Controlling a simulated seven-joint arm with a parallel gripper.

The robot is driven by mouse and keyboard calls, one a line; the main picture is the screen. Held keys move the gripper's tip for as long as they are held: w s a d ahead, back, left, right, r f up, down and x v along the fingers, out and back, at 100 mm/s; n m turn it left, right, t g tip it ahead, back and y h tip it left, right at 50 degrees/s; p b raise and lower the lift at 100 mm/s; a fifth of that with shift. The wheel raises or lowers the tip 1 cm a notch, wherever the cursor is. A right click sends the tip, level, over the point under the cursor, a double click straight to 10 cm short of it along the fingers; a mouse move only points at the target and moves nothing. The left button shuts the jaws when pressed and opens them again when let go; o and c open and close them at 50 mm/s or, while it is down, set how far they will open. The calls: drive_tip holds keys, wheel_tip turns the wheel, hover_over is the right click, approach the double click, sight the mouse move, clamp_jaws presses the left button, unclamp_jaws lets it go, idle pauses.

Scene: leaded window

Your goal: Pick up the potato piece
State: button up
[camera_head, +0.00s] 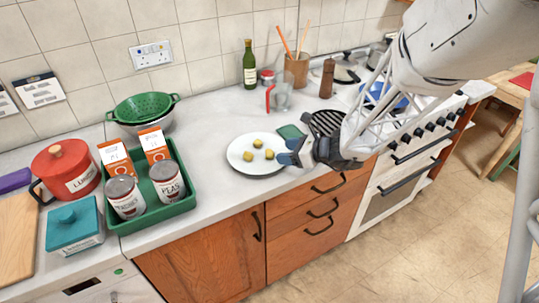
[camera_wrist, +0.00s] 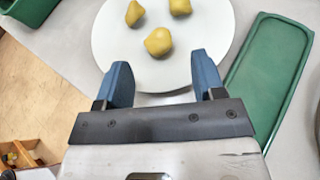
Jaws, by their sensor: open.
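Three yellow potato pieces lie on a round white plate (camera_head: 236,157) on the counter. In the wrist view, the nearest potato piece (camera_wrist: 158,42) sits between and ahead of my fingertips, a second potato piece (camera_wrist: 134,13) is at upper left, and a third potato piece (camera_wrist: 180,7) is at upper right. In the head view they form a small cluster, one of them a potato piece (camera_head: 257,143). My gripper (camera_wrist: 160,72) is open and empty, with blue fingers over the near rim of the plate (camera_wrist: 108,35). In the head view, my gripper (camera_head: 284,151) is at the plate's right edge.
A green flat lid or board (camera_wrist: 268,80) lies right of the plate. A green tray (camera_head: 178,208) with cans and cartons stands left. Behind are a glass jug (camera_head: 281,96), a bottle (camera_head: 249,66) and a pepper mill (camera_head: 327,79).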

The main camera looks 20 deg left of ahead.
sight(273, 154)
idle(0.3)
drive_tip(key=shift+s+x, duration=0.1)
drive_tip(key=shift+x, duration=1.2)
drive_tip(key=shift+s+x, duration=0.15)
drive_tip(key=shift+x, duration=1.15)
drive_tip(key=shift+f, duration=0.1)
drive_tip(key=shift+c, duration=0.4)
drive_tip(key=c, duration=0.9)
